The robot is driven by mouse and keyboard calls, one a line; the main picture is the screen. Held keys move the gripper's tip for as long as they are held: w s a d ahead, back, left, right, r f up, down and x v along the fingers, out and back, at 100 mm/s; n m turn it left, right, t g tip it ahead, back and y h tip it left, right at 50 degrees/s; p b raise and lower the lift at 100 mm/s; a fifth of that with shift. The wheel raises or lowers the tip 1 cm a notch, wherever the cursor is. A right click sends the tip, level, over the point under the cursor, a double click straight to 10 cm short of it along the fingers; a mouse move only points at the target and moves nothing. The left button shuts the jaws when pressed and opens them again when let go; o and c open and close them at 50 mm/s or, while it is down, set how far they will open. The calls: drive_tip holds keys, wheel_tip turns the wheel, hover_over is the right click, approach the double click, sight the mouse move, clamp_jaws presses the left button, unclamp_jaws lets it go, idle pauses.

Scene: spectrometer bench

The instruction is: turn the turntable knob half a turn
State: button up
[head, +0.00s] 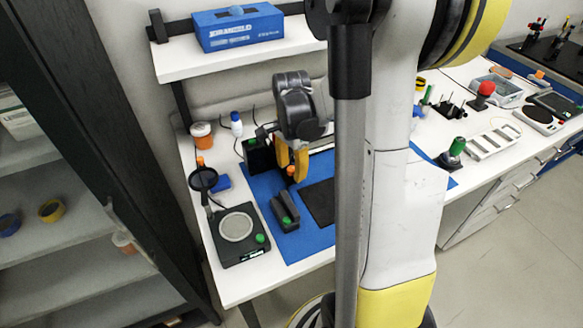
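My gripper (292,168) is over the blue mat (262,184) in the head view, pointing down. Its two yellow-orange fingers are apart. A small orange-red knob-like piece (290,171) shows low between or just beside the fingertips; I cannot tell whether they touch it. What it sits on is largely hidden by the gripper. A dark square unit with a pale round plate (237,227) stands at the front left of the bench, with a green knob (260,238) at its right front. I cannot tell for sure which of these is the turntable knob.
A dark block with a green button (284,211) and a black pad (320,202) lie on the mat. A magnifier (203,179), an orange-and-white jar (201,135) and a white bottle (236,124) stand left. A shelf with a blue box (237,27) is above. My arm hides the middle.

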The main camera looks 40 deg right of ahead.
sight(291, 168)
wheel_tip(291, 168, up, 12)
idle(0.6)
idle(0.4)
